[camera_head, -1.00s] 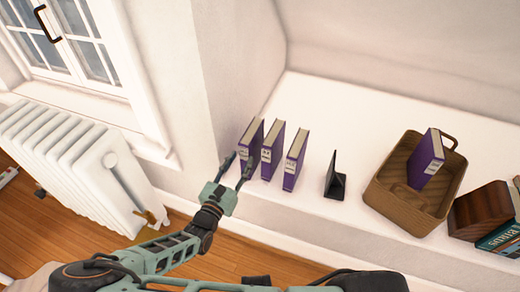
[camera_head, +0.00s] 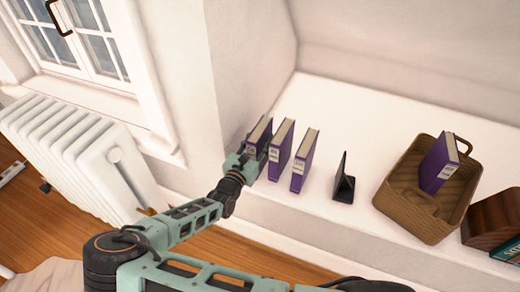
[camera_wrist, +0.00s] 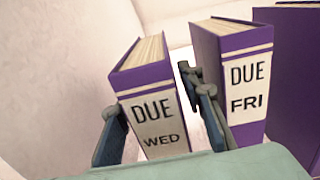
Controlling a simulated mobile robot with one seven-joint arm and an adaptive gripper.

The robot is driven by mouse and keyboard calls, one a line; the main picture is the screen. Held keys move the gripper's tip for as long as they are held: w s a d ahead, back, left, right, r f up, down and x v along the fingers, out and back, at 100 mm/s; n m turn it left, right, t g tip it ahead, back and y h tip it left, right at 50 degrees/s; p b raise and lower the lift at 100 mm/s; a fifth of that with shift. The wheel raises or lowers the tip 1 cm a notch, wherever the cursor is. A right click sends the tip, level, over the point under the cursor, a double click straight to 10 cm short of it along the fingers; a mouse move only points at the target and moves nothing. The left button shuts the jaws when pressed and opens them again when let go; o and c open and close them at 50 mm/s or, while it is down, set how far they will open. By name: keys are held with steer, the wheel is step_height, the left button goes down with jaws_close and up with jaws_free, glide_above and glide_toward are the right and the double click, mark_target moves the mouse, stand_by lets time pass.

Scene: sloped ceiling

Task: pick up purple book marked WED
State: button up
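The purple book marked WED (camera_wrist: 152,95) stands upright, its "DUE WED" spine facing me in the wrist view. It is the leftmost of three purple books in the head view (camera_head: 259,133). My gripper (camera_wrist: 158,120) is open around its spine, one finger at the left side and one in the gap on the right. A narrow gap shows beside the right finger; contact on the left is unclear. In the head view my gripper (camera_head: 253,153) covers the book's lower part.
The book marked FRI (camera_wrist: 240,75) stands close to the right finger. Another purple book (camera_head: 304,161) stands right of it. A black bookend (camera_head: 343,182), a brown basket (camera_head: 415,215) with a purple book inside, and a wall on the left flank the ledge.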

jaws_close()
steer(key=shift+r, duration=0.2)
